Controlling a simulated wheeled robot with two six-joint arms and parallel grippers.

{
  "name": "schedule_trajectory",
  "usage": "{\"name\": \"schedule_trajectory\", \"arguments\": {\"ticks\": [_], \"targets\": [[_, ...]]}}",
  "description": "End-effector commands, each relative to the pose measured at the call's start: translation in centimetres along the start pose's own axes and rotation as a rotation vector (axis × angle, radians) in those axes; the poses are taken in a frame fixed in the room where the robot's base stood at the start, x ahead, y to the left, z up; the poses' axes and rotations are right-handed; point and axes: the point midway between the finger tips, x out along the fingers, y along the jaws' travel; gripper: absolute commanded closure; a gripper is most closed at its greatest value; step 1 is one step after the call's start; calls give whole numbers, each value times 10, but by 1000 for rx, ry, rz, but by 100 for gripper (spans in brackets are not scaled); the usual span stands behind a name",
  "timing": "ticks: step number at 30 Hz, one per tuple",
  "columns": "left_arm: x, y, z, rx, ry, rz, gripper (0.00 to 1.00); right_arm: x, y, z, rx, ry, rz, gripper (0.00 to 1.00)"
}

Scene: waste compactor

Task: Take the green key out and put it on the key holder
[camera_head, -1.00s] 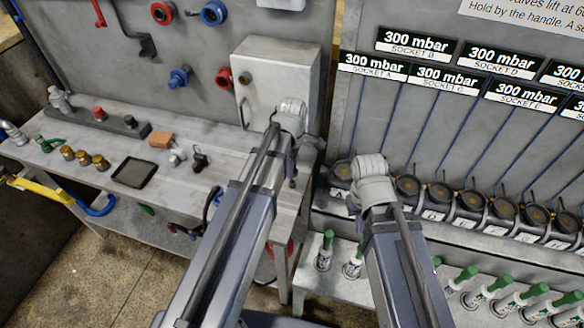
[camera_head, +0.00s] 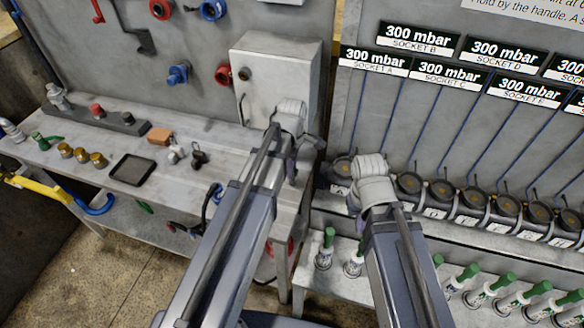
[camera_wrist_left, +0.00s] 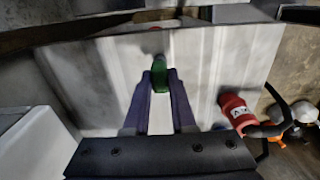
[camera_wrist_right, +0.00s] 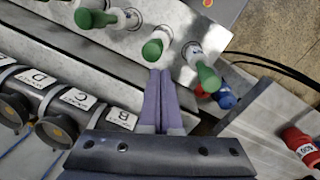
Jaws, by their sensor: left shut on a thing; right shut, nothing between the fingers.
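My left gripper (camera_wrist_left: 160,98) is shut on the green key (camera_wrist_left: 160,77) in the left wrist view. The key sits between the purple fingertips, in front of a pale grey metal surface (camera_wrist_left: 205,65). A small reddish bit shows just beyond its far end; I cannot tell if they touch. In the head view my left gripper (camera_head: 292,168) is beside the bench's right end, under the grey cabinet, its fingers partly hidden by the wrist. My right gripper (camera_wrist_right: 158,75) is shut and empty, over the green-topped bottles. I cannot make out which thing is the key holder.
The grey cabinet (camera_head: 277,85) stands behind my left wrist. Round black gauges (camera_head: 440,193) line the right wall. Green-topped bottles (camera_wrist_right: 152,50) stand close to my right fingertips. A red labelled cylinder (camera_wrist_left: 237,110) is right of my left gripper. The bench (camera_head: 60,170) holds small fittings.

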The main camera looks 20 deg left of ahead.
Motion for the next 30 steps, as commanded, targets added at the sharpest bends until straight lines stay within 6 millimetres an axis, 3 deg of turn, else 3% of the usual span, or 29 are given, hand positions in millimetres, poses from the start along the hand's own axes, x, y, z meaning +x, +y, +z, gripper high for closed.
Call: {"name": "schedule_trajectory", "arguments": {"ticks": [30], "targets": [[20,0,0,0,0,0,100,20,-2,-1,0,0,0,100]]}}
